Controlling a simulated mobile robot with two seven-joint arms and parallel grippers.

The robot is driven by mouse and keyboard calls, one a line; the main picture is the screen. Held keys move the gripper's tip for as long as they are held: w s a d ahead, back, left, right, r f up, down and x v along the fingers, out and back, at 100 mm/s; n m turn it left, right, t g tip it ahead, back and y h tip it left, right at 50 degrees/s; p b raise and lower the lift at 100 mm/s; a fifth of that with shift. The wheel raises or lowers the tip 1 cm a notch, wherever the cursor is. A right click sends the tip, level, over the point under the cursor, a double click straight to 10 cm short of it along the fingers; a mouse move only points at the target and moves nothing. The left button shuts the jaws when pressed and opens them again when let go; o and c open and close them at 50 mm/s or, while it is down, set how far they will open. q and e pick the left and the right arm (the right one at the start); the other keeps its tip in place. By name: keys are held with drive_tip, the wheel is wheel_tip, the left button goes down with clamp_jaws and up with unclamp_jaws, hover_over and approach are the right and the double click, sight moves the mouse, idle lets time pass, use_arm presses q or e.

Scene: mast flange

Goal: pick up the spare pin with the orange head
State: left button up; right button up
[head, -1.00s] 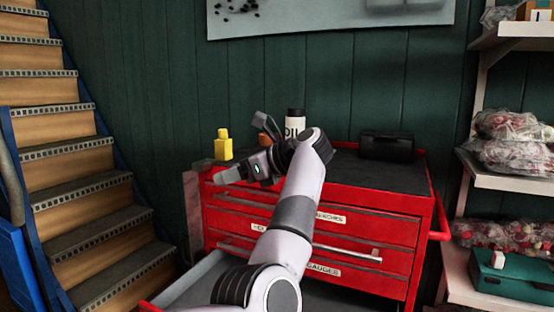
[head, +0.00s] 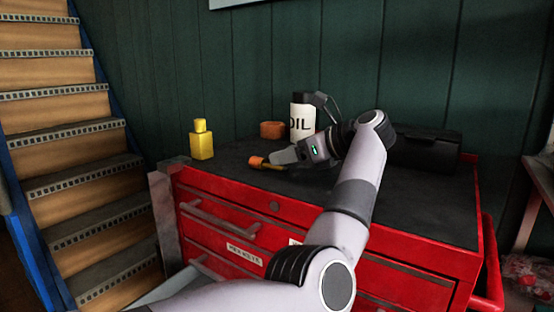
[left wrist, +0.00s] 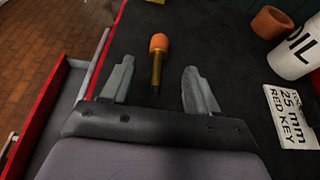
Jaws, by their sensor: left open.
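The spare pin (left wrist: 157,62) has an orange head and a brass-coloured shank, and it lies on the dark top of the red tool chest. In the head view the pin (head: 257,162) shows at the tip of my left gripper (head: 279,160), its shank partly hidden. In the left wrist view my left gripper (left wrist: 158,84) is open, with its two grey fingers on either side of the shank's line. The orange head is beyond the fingertips. I cannot tell how high the fingers are above the chest top. My right gripper is not in view.
On the red chest (head: 285,212) stand a yellow bottle (head: 201,140), an orange-brown ring-like piece (head: 271,130), a white OIL container (head: 302,115) and a black case (head: 424,148). A white label (left wrist: 293,115) lies right of the fingers. An open drawer (left wrist: 62,103) juts out at left.

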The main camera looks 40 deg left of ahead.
sight(263, 160)
use_arm(q)
drive_tip(key=shift+a+f, duration=0.2)
drive_tip(key=shift+a, duration=0.35)
drive_tip(key=shift+s+a+f, duration=0.15)
drive_tip(key=shift+a+f, duration=0.1)
drive_tip(key=shift+a, duration=0.4)
drive_tip(key=x, duration=0.4)
drive_tip(key=shift+s+a+f, duration=0.1)
drive_tip(key=shift+a+f, duration=0.05)
drive_tip(key=shift+a, duration=0.1)
clamp_jaws()
